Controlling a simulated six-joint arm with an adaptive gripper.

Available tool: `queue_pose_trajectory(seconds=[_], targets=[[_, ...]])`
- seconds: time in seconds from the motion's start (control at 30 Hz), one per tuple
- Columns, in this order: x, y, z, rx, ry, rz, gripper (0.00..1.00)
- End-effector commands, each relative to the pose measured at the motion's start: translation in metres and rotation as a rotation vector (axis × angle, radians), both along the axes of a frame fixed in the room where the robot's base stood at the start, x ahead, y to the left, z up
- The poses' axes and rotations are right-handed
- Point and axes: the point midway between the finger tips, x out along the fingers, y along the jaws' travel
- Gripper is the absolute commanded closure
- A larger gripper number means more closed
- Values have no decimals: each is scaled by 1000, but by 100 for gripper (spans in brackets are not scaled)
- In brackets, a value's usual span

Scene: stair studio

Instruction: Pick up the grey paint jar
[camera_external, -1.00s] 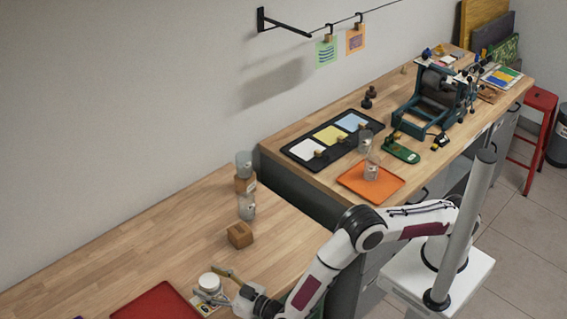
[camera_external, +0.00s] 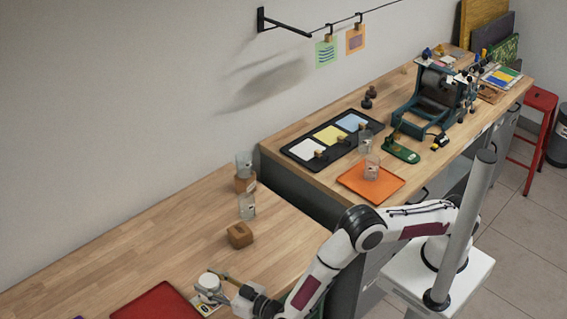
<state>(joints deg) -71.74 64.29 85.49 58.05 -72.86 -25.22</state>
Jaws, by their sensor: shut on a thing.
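A small jar with a pale grey-white top (camera_external: 209,281) stands at the near end of the left wooden bench; I take it to be the grey paint jar. My gripper (camera_external: 214,284) reaches it from the right, low over the bench. One tan finger shows along the jar's far side, and the other is mostly hidden. The jaws are shut on the jar. I cannot tell whether its base is clear of the bench. A small printed card (camera_external: 206,309) lies just in front of it.
A red tray (camera_external: 155,303) lies left of the jar. A wooden block (camera_external: 239,235) and clear containers (camera_external: 247,207) stand farther back. An orange tray (camera_external: 355,181) and a press (camera_external: 436,100) are on the other bench.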

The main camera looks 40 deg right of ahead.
Motion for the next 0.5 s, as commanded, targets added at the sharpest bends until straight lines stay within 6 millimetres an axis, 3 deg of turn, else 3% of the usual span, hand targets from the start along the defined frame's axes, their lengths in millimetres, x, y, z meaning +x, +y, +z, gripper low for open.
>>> queue_pose_trajectory(seconds=[0.27,0.5], targets=[[0,0,10,2,-2,0,90],[0,0,34,4,-2,-1,90]])
